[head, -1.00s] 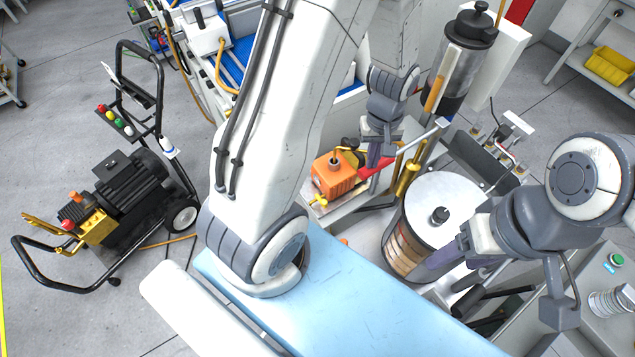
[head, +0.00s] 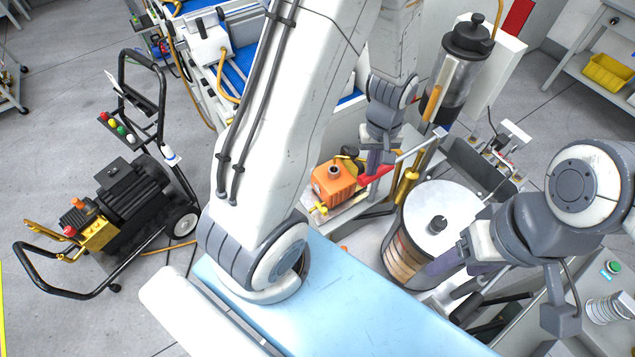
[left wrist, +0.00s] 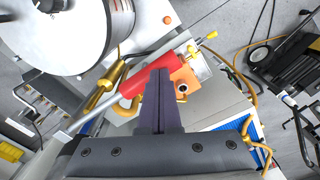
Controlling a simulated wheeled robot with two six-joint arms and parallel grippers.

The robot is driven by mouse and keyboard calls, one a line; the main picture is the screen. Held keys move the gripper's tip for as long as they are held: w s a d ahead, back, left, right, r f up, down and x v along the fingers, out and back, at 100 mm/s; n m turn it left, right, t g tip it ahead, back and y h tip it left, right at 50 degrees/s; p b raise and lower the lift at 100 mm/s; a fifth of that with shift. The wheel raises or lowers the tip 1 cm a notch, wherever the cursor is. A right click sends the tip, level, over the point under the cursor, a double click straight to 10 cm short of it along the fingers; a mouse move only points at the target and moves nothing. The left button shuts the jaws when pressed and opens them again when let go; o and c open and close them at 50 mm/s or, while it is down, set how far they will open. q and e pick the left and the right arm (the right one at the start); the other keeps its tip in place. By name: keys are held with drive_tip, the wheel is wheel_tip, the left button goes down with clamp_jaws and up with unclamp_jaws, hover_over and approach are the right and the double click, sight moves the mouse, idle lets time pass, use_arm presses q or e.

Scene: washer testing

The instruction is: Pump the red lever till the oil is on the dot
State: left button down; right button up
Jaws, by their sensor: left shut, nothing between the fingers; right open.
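The red lever (head: 376,176) slants up to the right beside the orange pump block (head: 333,185). In the left wrist view the lever (left wrist: 148,80) passes just beyond the fingertips. My left gripper (head: 372,170) is shut and empty, its tips at the lever's red part; I cannot tell whether they touch. Its closed fingers also show in the left wrist view (left wrist: 160,85). A clear cylinder (head: 465,65) with an amber-filled sight tube (head: 432,102) stands behind. The dot is not discernible. My right gripper (head: 440,268) is open and empty beside the drum.
A white-topped drum (head: 455,205) stands right of the pump. A light blue surface (head: 340,300) lies in front. A black wheeled motor cart (head: 125,195) stands on the floor at left. A yellow bin (head: 608,70) sits on a shelf at far right.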

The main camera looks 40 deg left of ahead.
sight(369, 178)
use_arm(q)
wheel_tip(369, 178, up, 7)
drive_tip(key=p, duration=0.5)
idle(0.6)
wheel_tip(369, 178, down, 12)
drive_tip(key=b, duration=0.9)
drive_tip(key=shift+f, duration=0.15)
wheel_tip(369, 178, up, 12)
drive_tip(key=p, duration=1.1)
drive_tip(key=shift+r, duration=0.25)
